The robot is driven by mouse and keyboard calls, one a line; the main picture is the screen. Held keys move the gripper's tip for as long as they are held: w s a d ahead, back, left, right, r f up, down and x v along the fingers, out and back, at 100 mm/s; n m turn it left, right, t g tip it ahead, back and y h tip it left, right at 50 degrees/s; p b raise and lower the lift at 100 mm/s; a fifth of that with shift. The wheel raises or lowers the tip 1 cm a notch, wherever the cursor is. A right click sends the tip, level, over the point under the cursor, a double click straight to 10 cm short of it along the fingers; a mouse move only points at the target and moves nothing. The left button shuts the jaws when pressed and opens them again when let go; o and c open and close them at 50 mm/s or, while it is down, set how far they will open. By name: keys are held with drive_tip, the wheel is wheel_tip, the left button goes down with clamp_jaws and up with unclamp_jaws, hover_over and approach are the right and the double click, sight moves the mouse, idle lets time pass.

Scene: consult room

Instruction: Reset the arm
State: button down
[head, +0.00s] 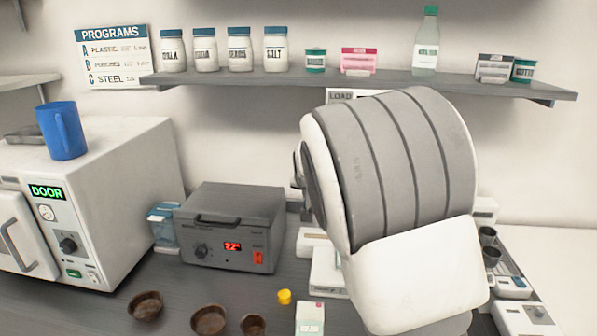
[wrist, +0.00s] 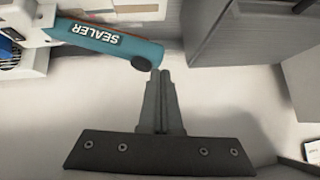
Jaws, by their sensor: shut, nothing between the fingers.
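My arm fills the right of the centre in the head view and hides part of the bench behind it. My gripper (wrist: 160,76) shows in the wrist view, with its two fingers together and nothing between them. The fingertips appear close to the end of a teal tool marked SEALER (wrist: 105,40); I cannot tell whether they touch. My gripper cannot be made out in the head view.
A white machine with a DOOR display (head: 120,170) stands at left, with a blue mug (head: 62,131) on top. A grey heater box (head: 232,228) is beside it. Brown bowls (head: 208,320) and a yellow item (head: 284,297) are in front. A shelf (head: 400,84) with jars runs above.

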drive_tip(key=s+d+r+g+y, duration=0.1)
drive_tip(key=s+d+r, duration=0.25)
drive_tip(key=s, duration=0.65)
drive_tip(key=s+d+r+g, duration=0.1)
drive_tip(key=s+d+r, duration=0.25)
drive_tip(key=s, duration=0.75)
drive_tip(key=s+d+f+n, duration=0.1)
drive_tip(key=s, duration=0.8)
drive_tip(key=s+d+f+n+g, duration=0.1)
drive_tip(key=s+f, duration=0.1)
drive_tip(key=s, duration=0.8)
drive_tip(key=shift+d+f+n+h, duration=0.25)
drive_tip(key=shift+d+n+h, duration=0.05)
drive_tip(key=shift+h, duration=0.1)
